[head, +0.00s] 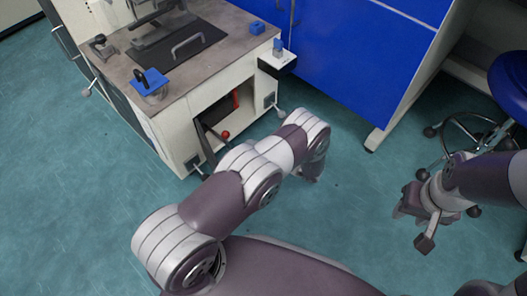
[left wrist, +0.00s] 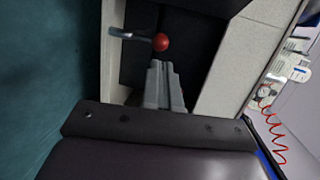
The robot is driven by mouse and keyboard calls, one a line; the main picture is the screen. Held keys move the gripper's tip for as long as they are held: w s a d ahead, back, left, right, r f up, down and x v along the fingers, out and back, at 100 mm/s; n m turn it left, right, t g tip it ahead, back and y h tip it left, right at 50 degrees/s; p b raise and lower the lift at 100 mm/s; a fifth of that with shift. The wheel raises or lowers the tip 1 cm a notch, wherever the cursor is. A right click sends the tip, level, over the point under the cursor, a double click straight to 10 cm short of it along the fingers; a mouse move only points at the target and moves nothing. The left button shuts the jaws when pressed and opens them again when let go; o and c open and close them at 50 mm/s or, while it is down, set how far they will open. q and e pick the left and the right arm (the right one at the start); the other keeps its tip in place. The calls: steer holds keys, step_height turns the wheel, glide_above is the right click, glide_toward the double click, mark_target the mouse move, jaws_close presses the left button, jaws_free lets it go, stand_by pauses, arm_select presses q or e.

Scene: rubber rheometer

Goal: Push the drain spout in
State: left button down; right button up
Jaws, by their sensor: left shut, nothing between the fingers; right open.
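A red ball knob (head: 225,135) on a metal rod stands at the low front opening of the machine cabinet (head: 172,137). I take the knob and rod to be the drain spout. In the left wrist view the knob (left wrist: 161,42) is just beyond the tips of my left gripper (left wrist: 163,85), and the rod (left wrist: 130,35) runs left from it. The left gripper is shut and empty; I cannot tell whether it touches the knob. In the head view my left arm hides that gripper. My right gripper (head: 413,228) is open and empty above the floor at the right.
A blue cabinet (head: 345,55) stands right of the machine, and a blue stool (head: 508,85) is at the far right. The teal floor (head: 345,215) between my arms is clear.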

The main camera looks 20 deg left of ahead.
mark_target(229, 136)
arm_select(q)
steer(key=b+x, duration=0.2)
steer(key=x, duration=0.5)
steer(key=shift+b, duration=0.35)
steer(key=w+a+b, duration=0.1)
steer(key=w+a, duration=0.2)
steer(key=a, duration=0.5)
steer(key=shift+w+a, duration=0.2)
steer(key=shift+w, duration=0.2)
steer(key=shift+r, duration=0.15)
steer(key=shift+r, duration=0.1)
